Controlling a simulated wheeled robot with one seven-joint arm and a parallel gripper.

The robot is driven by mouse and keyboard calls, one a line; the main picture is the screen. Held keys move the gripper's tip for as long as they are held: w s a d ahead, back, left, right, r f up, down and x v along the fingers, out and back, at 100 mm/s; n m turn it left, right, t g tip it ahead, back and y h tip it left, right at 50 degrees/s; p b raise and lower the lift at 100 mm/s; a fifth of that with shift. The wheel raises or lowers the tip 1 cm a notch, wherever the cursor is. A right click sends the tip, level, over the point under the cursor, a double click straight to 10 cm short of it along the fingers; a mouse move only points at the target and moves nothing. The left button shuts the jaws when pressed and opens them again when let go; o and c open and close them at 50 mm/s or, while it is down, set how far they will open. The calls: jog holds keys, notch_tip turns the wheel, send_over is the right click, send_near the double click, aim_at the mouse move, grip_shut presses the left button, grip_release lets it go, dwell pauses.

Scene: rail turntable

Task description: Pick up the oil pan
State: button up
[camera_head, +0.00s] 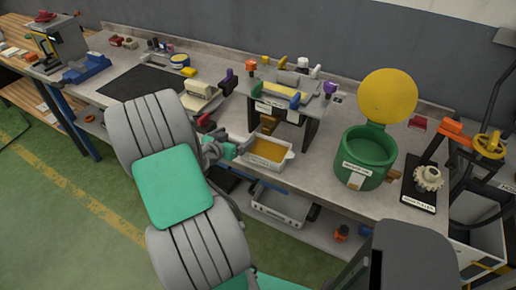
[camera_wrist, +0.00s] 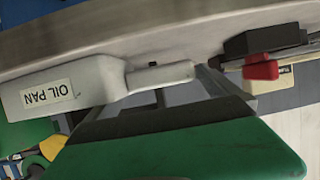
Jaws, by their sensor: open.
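The oil pan (camera_head: 284,163) is a white, shallow rectangular pan with amber contents. It sits at the front edge of the workbench in the head view. In the wrist view its white wall (camera_wrist: 88,80) carries an upside-down OIL PAN label, and its pale handle (camera_wrist: 160,76) points right. My gripper (camera_head: 236,149) is open, just left of the pan at its handle end. The handle is mostly hidden by my gripper in the head view, and I cannot tell whether they touch.
A dark-legged stand (camera_head: 310,130) is close behind the pan. A green pot (camera_head: 372,178) with a raised yellow lid (camera_head: 387,95) stands to the right. A grey bin (camera_head: 278,205) is on the lower shelf. A gear on a black base (camera_head: 418,197) stands further right.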

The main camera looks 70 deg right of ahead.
jog(key=shift+c, duration=0.2)
jog(key=c, duration=1.7)
